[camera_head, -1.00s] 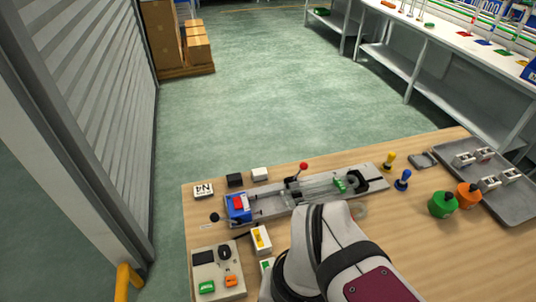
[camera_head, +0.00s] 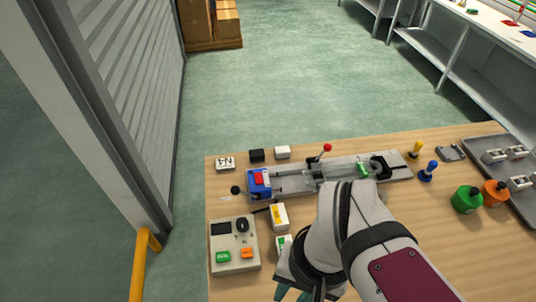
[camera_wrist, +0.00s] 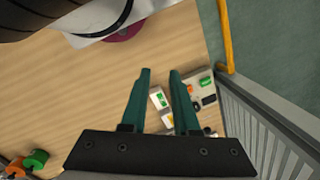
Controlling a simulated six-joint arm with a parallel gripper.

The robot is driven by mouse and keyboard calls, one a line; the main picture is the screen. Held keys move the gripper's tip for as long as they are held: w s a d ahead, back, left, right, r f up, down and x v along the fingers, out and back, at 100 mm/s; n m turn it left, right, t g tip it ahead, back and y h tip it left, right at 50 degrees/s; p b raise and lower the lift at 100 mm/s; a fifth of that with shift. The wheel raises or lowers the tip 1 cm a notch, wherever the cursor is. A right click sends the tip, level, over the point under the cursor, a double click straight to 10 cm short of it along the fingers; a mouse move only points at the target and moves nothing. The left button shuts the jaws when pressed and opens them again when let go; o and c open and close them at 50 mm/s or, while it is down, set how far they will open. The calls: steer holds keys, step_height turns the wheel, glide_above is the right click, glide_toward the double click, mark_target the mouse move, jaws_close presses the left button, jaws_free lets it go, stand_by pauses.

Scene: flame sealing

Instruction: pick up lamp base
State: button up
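My gripper (camera_wrist: 160,72) has two teal fingers standing apart with nothing between their tips in the wrist view. In the head view only a teal bit shows at the bottom edge, below my arm. I cannot tell for sure which thing is the lamp base. A white block with a green label (camera_wrist: 158,98) shows between the fingers in the wrist view, below them on the table; it also shows beside my arm in the head view (camera_head: 284,243). A white block with a yellow label (camera_head: 279,216) lies just behind it.
A control box (camera_head: 234,245) with green and orange buttons is at left. A long metal fixture (camera_head: 335,172) with a blue end and red-knobbed lever lies behind. Bare wood lies front right.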

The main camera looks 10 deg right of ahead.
steer(key=o, duration=1.1)
steer(key=shift+c, duration=0.2)
steer(key=n+h, duration=0.2)
steer(key=n, duration=2.2)
glide_above(278, 214)
step_height(278, 214, down, 5)
step_height(278, 214, down, 16)
